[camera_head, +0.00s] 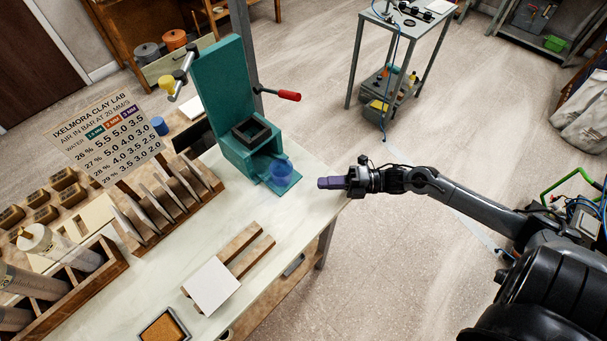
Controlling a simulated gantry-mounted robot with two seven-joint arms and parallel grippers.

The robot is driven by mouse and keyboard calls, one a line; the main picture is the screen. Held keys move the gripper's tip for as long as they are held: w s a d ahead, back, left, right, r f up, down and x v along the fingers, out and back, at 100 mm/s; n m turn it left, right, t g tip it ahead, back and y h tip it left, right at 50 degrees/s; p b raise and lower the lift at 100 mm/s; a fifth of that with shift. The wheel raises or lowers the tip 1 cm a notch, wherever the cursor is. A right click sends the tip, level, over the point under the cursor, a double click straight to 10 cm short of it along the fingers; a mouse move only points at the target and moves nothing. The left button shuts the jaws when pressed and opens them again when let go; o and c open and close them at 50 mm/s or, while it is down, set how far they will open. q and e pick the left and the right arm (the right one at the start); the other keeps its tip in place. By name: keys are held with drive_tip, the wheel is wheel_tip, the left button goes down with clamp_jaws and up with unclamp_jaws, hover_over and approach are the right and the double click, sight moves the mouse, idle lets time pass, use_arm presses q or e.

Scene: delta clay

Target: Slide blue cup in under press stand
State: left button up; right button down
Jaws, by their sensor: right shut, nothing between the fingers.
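The teal press stand (222,90) stands at the far end of the bench, with a black square frame (252,132) at its front and a red-handled lever (288,96). My left gripper is not in view.
A smaller blue container (160,126) stands behind the sign board (102,135). A wooden rack (165,205) with slabs lines the left. A white tile (210,286) lies on wooden strips nearer the front. The bench top between the tile and the press is clear.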

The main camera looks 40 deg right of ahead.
sight(290, 176)
drive_tip(key=x, duration=0.3)
drive_tip(key=w+d+x, duration=0.1)
drive_tip(key=x, duration=0.1)
drive_tip(key=shift+w+a, duration=0.1)
drive_tip(key=shift+a, duration=0.1)
drive_tip(key=shift+w, duration=0.95)
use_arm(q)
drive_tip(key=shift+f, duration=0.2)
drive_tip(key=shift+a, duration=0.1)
